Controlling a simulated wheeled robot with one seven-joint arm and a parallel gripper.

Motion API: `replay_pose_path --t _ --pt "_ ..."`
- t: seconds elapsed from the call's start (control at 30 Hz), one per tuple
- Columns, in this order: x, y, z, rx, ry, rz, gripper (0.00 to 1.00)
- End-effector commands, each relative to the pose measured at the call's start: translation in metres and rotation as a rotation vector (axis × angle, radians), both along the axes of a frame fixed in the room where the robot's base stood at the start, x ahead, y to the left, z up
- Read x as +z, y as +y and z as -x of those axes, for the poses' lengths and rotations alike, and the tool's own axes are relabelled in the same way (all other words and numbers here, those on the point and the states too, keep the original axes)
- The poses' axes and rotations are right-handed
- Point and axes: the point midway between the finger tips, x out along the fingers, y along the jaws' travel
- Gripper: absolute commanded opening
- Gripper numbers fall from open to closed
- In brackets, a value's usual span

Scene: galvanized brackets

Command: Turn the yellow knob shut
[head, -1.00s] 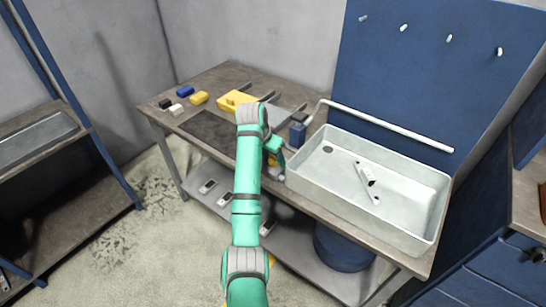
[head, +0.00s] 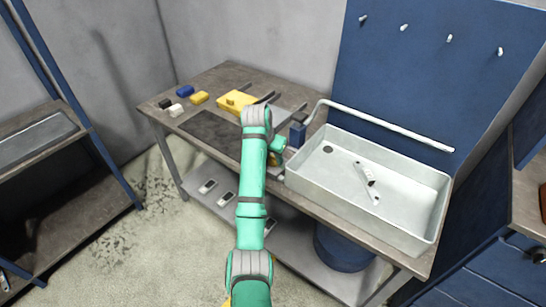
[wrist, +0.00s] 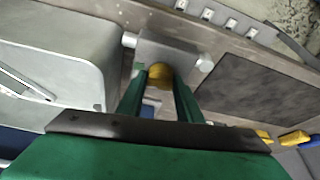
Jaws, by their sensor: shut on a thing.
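The yellow knob (wrist: 159,71) shows in the wrist view between the tips of my two green fingers, at the front edge of the bench, on a grey fitting (wrist: 178,52) with pale round ends. My gripper (wrist: 160,84) is shut on the knob. In the head view my gripper (head: 277,152) is at the bench's front edge, just left of the sink, and my arm hides most of the knob. How far the knob is turned cannot be told.
The pale sink (head: 290,180) holds a grey bracket-like piece (head: 368,181). A bent pipe (head: 385,126) runs behind it beside a blue block (head: 297,134). A yellow box (head: 235,102) and several small blocks lie on the bench (head: 222,82) at left.

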Motion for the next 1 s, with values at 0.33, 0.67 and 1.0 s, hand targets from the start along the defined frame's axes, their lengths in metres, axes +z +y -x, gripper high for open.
replay_pose_path --t 0.33,0.67,1.0 --pt "0.0011 -0.0035 0.0005 0.311 -0.003 0.0 0.1" --pt "0.0014 -0.007 0.0006 0.624 -0.002 -0.002 0.1" --pt "0.0017 -0.009 -0.0002 0.947 -0.001 -0.001 0.1"
